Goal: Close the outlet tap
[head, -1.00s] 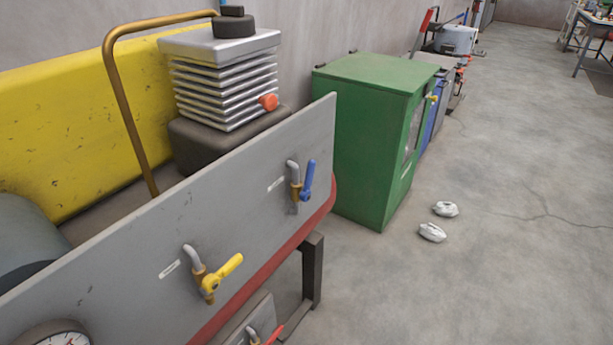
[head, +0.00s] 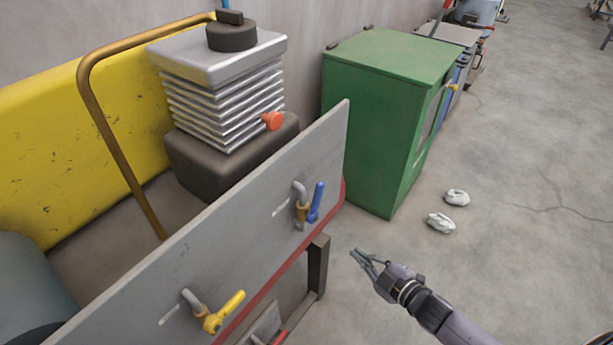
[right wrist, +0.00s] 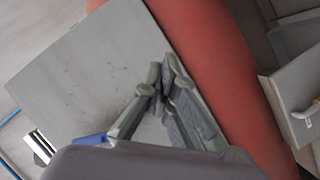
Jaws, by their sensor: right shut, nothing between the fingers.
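On the grey slanted panel (head: 250,215) are a brass tap with a blue lever (head: 316,203) and a brass tap with a yellow lever (head: 225,312). The blue lever points up along the panel; the yellow one slants up to the right. Their labels are too small to read, so I cannot tell which is the outlet tap. My right gripper (head: 360,256) is shut and empty, right of the panel and apart from both taps. Its closed fingers (right wrist: 160,88) show in the right wrist view before a grey panel. My left gripper is out of view.
A dark frame post (head: 318,265) stands under the panel's right end. A green cabinet (head: 370,130) stands behind it. Two white crumpled pieces (head: 441,223) lie on the floor. A ribbed metal unit with a red knob (head: 271,121) is behind the panel. The right floor is open.

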